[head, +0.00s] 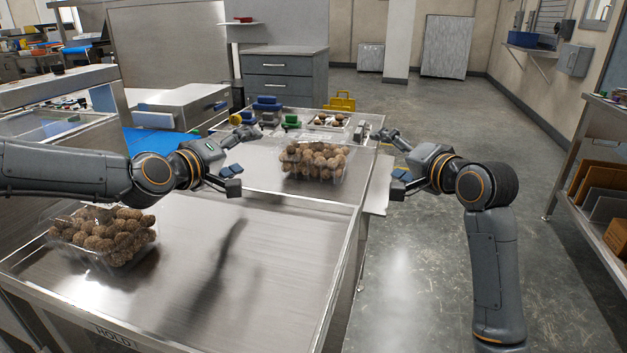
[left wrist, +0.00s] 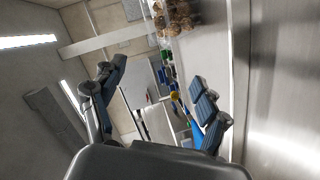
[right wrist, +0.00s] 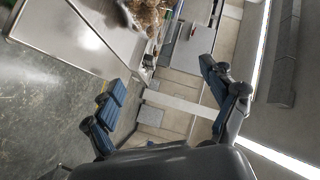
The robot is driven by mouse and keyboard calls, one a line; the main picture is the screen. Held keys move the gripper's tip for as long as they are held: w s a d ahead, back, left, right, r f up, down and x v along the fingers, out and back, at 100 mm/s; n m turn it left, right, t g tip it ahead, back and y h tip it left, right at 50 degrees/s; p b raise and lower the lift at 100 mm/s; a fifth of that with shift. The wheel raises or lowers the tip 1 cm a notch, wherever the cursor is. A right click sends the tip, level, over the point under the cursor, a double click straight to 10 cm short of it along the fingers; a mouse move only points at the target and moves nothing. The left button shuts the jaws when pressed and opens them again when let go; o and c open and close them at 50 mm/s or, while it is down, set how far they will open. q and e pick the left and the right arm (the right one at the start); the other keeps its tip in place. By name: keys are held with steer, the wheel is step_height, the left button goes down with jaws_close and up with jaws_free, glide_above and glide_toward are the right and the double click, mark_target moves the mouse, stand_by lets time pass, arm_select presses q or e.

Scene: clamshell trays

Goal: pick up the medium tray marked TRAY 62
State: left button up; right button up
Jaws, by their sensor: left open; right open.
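A clear clamshell tray (head: 313,162) full of brown round pieces sits on the metal table, between my two grippers but further back. A second, similar clear tray (head: 103,238) sits at the near left of the table. I cannot read a TRAY 62 mark on either. My left gripper (head: 242,161) is open and empty, left of the further tray and above the table. My right gripper (head: 393,161) is open and empty, right of that tray, near the table's right edge. Brown pieces in a tray show at the top of the left wrist view (left wrist: 178,16) and right wrist view (right wrist: 147,14).
Behind the further tray stand a small tray (head: 328,123) of dark pieces and several blue, green and yellow items (head: 266,104). A label reading HOLD (head: 113,336) is on the table's front edge. A shelf rack (head: 598,150) stands right. The middle of the table (head: 235,230) is clear.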

mark_target(279, 143)
steer(key=shift+s, duration=0.1)
arm_select(q)
steer(key=x, duration=1.3)
steer(key=shift+w+d, duration=0.2)
steer(key=shift+w, duration=0.15)
arm_select(e)
steer(key=x, duration=1.4)
